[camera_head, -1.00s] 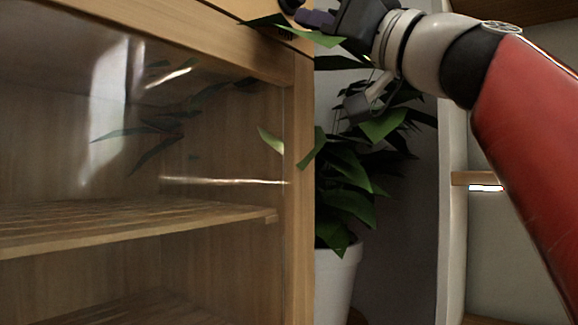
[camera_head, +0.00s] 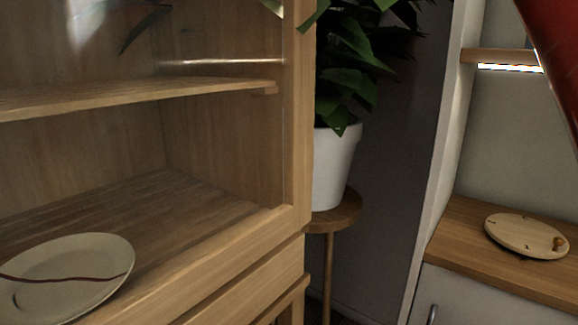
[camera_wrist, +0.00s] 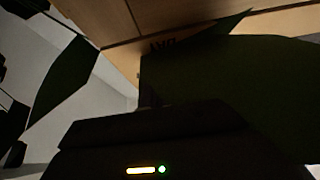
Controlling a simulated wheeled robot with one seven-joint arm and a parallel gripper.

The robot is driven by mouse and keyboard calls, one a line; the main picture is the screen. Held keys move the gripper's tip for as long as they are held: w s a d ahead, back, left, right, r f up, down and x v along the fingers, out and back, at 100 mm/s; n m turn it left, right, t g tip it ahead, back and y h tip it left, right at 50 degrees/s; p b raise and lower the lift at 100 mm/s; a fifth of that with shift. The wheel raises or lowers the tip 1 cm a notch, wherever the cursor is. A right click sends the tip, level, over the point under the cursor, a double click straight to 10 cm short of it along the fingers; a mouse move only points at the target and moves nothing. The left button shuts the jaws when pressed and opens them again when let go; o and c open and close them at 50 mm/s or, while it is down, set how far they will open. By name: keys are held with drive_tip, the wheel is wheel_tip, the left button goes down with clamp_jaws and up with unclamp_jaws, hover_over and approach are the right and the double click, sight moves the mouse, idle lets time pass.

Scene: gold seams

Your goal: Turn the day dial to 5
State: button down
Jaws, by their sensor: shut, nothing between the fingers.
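A round pale wooden disc (camera_head: 518,238) with small dark marks and a small brown knob near its right edge lies on a wooden counter in the head view. I cannot read its marks or tell whether it is the day dial. My gripper (camera_wrist: 150,118) is a dark shape low in the wrist view, shut and empty, close to plant leaves. It is out of the head view.
A wooden cabinet (camera_head: 298,130) fills the left, with a plate (camera_head: 85,262) on its lower shelf. A leafy plant (camera_head: 345,75) in a white pot (camera_head: 335,165) stands on a round stool (camera_head: 340,215) beside it. Large leaves (camera_wrist: 230,85) crowd the wrist view.

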drive_tip(key=shift+s+a+b, duration=0.3)
drive_tip(key=shift+s+b, duration=0.1)
drive_tip(key=shift+b, duration=0.4)
drive_tip(key=shift+s+a+r+b, duration=0.1)
drive_tip(key=shift+s+a+b, duration=0.1)
drive_tip(key=shift+s+b, duration=0.15)
drive_tip(key=s+d+f+b, duration=0.1)
drive_tip(key=s+d+b, duration=0.1)
drive_tip(key=s+d, duration=0.1)
drive_tip(key=shift+s+d, duration=0.3)
drive_tip(key=shift+d, duration=0.55)
